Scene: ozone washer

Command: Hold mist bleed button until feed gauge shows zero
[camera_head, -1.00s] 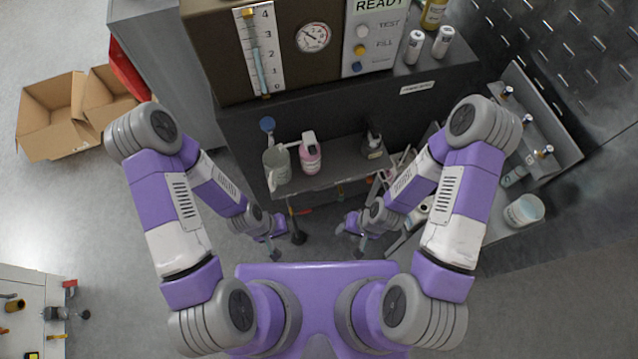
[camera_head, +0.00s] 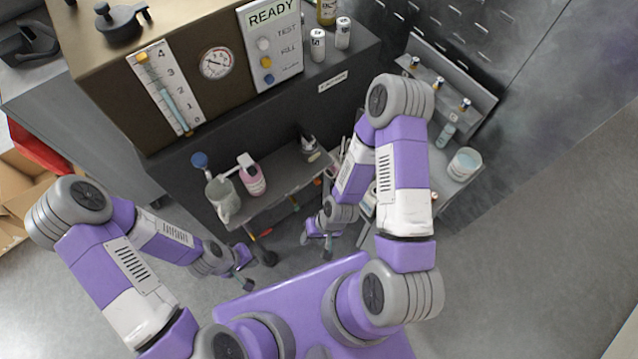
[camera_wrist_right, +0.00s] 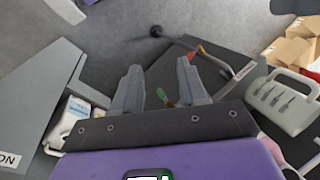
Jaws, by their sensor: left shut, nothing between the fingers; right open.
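The brown washer housing (camera_head: 105,70) carries a control panel (camera_head: 270,50) with a "READY" display. Below it are a white button (camera_head: 263,44) by TEST, a yellow one (camera_head: 266,62) by FILL, and a blue one (camera_head: 269,79) whose label is too small to read. A round dial gauge (camera_head: 216,63) is left of the panel; its reading is unclear. A scaled tube gauge (camera_head: 166,88) is further left. My left gripper (camera_head: 246,284) is shut and empty, low before the shelf. My right gripper (camera_head: 316,244) is open and empty, also low, away from the buttons; its fingers show in the wrist view (camera_wrist_right: 160,92).
Two white canisters (camera_head: 318,45) stand right of the panel. A side rack (camera_head: 455,85) is at right. Floor at far right is clear.

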